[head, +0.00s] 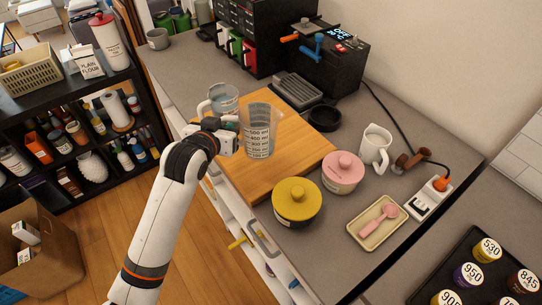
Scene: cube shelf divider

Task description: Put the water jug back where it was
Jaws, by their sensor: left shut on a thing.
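A clear measuring jug (259,132) with dark ml markings stands upright at the left part of the wooden board (298,147), or just above it; I cannot tell whether its base touches. My left gripper (235,134) is at the jug's left side, shut on it, apparently at the handle, which the fingers hide. A second clear vessel (224,97) with a pale handle on its left is just behind the gripper and seems apart from it. My right gripper is not in view.
A yellow-lidded pot (296,199), a pink-lidded pot (343,171) and a white pitcher (375,146) stand right of the jug. A black bowl (325,118) and a coffee machine (325,62) are behind. The board's middle is clear.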

